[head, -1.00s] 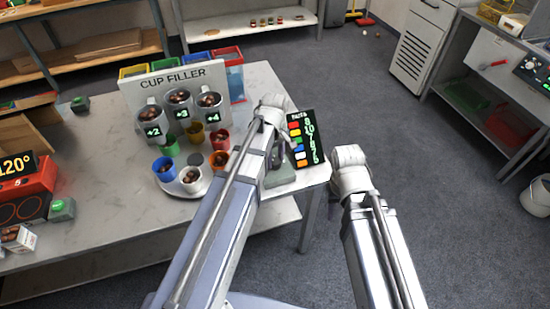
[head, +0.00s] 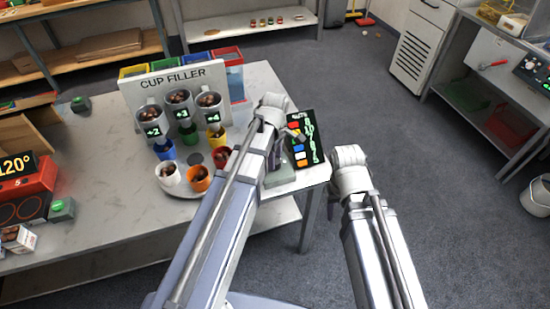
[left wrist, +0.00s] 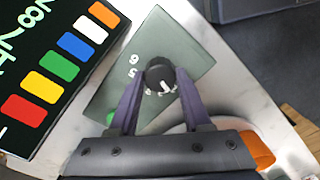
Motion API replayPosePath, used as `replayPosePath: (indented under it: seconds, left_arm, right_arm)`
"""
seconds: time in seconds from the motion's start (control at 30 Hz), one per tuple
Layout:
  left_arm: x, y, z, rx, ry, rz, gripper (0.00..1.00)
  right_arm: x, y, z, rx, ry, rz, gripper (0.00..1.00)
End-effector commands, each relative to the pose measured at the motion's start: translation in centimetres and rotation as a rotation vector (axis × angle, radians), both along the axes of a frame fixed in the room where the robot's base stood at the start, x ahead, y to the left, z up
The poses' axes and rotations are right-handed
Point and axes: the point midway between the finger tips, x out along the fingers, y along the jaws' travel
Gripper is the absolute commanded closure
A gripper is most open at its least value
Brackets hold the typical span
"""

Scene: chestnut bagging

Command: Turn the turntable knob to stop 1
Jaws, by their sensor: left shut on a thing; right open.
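The knob (left wrist: 158,72) is a round black dial with a white pointer mark, on a grey-green panel (left wrist: 119,87). The purple fingers of my left gripper (left wrist: 160,85) are shut on it from both sides. The pointer slants to the lower right in the left wrist view. Numerals 5 and 6 show beside the knob; others are partly covered. The turntable (head: 181,193) carries a ring of coloured cups: white (head: 168,176), orange (head: 199,180), red (head: 221,158), yellow (head: 216,139), green (head: 188,136) and blue (head: 165,151). My left arm hides the knob in the head view. My right gripper is out of sight.
The cup filler (head: 181,80) stands behind the turntable, with blue, green and yellow cups below its filled hoppers. A black board with coloured squares (head: 305,145) is at the table's right edge. A red 120° device (head: 30,185) and green button (head: 62,209) stand left.

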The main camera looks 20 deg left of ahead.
Motion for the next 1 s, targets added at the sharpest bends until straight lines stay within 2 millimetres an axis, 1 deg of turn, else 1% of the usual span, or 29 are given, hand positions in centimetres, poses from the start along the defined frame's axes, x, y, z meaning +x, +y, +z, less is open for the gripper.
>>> replayPosePath:
  seconds: [0.23,0.27,0.5,0.53,0.83,1.0]
  left_arm:
    - [-0.02,0.02,-0.01,0.0,0.0,-0.001,1.0]
    - [-0.02,0.02,-0.01,0.0,0.0,-0.001,0.5]
    - [-0.01,0.01,0.0,0.0,0.0,-0.001,0.23]
    - [-0.01,0.01,0.0,0.0,0.0,-0.001,0.21]
    - [0.0,0.01,0.12,0.0,0.0,-0.001,0.21]
    - [-0.01,0.0,0.95,0.0,0.0,-0.002,0.21]
  right_arm:
    - [0.0,0.0,-0.01,0.0,0.0,0.0,0.5]
    - [0.0,0.0,-0.01,0.0,0.0,0.0,0.5]
    - [0.0,0.0,0.0,0.0,0.0,0.0,0.5]
    - [0.0,0.0,0.0,0.0,0.0,0.0,0.5]
    - [0.0,0.0,0.12,0.0,0.0,0.0,0.5]
    - [0.0,0.0,0.95,0.0,0.0,0.0,0.5]
